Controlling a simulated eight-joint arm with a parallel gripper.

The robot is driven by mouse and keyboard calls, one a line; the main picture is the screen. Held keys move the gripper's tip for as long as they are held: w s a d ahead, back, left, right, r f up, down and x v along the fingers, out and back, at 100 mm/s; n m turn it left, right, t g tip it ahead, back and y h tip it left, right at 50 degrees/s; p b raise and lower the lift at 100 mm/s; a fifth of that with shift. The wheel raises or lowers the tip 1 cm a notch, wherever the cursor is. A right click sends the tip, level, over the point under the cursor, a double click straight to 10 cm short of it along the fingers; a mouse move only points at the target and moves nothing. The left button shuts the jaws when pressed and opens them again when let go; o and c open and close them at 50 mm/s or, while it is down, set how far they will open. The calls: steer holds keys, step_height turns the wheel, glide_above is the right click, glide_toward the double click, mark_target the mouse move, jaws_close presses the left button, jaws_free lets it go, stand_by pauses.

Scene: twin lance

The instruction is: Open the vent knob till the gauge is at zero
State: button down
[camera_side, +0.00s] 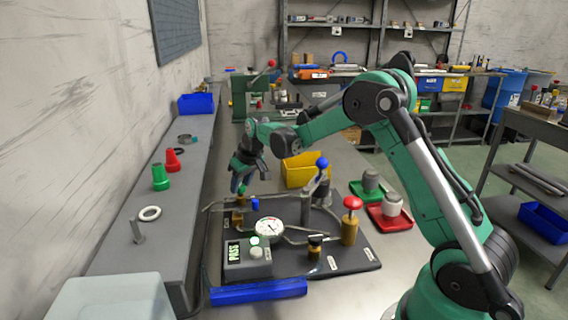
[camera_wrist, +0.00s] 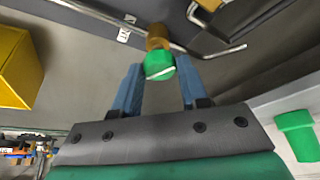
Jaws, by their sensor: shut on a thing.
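My gripper (camera_side: 238,187) points down over the back left of the dark test board (camera_side: 290,262). In the wrist view its two blue fingers (camera_wrist: 159,78) stand on either side of a round green knob (camera_wrist: 159,65) with a white line across it, and are shut on it. The knob sits on a brass fitting (camera_wrist: 157,38); this fitting also shows below my gripper in the side view (camera_side: 238,217). The round white gauge (camera_side: 270,227) stands at the board's middle; its needle is too small to read.
A grey box with a green PASS display (camera_side: 234,252) is at the board's front left. A red knob (camera_side: 352,202), a blue-balled lever (camera_side: 322,162) and a black knob (camera_side: 315,240) stand on the board. A yellow bin (camera_side: 300,170) is behind.

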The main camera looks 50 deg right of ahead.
steer(key=n+y, duration=0.1)
steer(key=n, duration=0.1)
steer(key=n+y, duration=0.1)
steer(key=n, duration=0.2)
steer(key=shift+d, duration=0.15)
steer(key=shift+n+g, duration=0.3)
stand_by(0.3)
steer(key=shift+c, duration=2.4)
jaws_free()
steer(key=shift+v, duration=2.75)
